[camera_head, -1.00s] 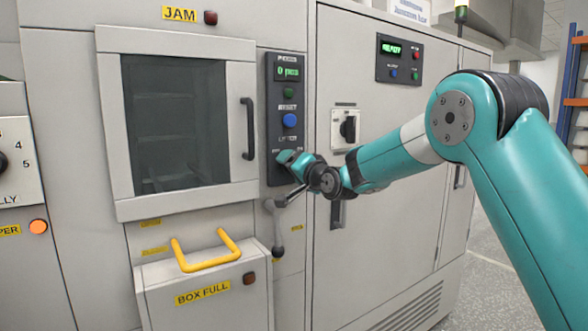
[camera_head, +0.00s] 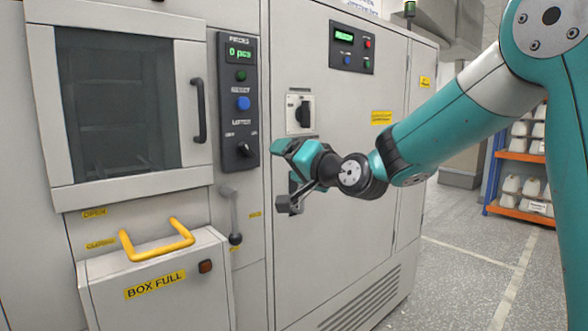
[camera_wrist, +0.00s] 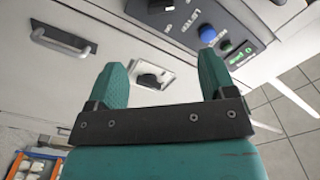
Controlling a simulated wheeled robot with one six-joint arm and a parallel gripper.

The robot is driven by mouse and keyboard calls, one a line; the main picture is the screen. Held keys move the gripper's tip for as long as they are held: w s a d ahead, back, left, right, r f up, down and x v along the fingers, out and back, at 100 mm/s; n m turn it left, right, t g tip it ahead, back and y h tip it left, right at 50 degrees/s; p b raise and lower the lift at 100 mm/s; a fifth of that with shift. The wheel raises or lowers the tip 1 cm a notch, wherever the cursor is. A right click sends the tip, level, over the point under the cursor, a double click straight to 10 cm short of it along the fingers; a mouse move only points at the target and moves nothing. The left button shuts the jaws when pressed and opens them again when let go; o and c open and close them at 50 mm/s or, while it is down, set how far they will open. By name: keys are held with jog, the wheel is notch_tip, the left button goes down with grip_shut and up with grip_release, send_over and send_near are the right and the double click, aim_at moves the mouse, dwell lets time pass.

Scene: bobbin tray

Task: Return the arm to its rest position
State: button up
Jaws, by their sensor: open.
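My gripper (camera_head: 291,172) is at the end of my teal arm, in front of the grey cabinet door (camera_head: 330,215) in the head view. It is to the right of the control panel and above the floor. In the wrist view my gripper (camera_wrist: 163,78) shows two teal fingers spread wide apart with nothing between them. A black rotary switch (camera_wrist: 150,80) on the machine front shows in the gap, beyond the fingers.
The control panel (camera_head: 238,100) has a blue button and a black switch. A lever (camera_head: 232,215) hangs below it. A yellow handle (camera_head: 157,250) tops the "BOX FULL" box (camera_head: 155,285). Shelving (camera_head: 520,180) stands at the right; the floor before it is clear.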

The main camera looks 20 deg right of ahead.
jog(key=shift+s+d, duration=0.15)
jog(key=shift+s, duration=0.4)
jog(key=s+a+f+n+g+y+p, duration=0.1)
jog(key=s+a+n+g+y+p, duration=0.1)
jog(key=s+a+n+g+p, duration=0.45)
jog(key=s+a+f+n+g+h+p, duration=0.1)
jog(key=s+g, duration=0.4)
jog(key=s, duration=0.8)
jog(key=s+a+f+n+g+h+p, duration=0.2)
jog(key=s+n+g, duration=0.3)
jog(key=s, duration=0.8)
jog(key=shift+a+f+n, duration=0.2)
jog(key=shift+f+n, duration=0.15)
jog(key=shift+f, duration=0.25)
jog(key=shift+s+d+f+g, duration=0.15)
jog(key=shift+s+f+g, duration=0.05)
jog(key=shift+s+g, duration=0.2)
jog(key=shift+c, duration=0.2)
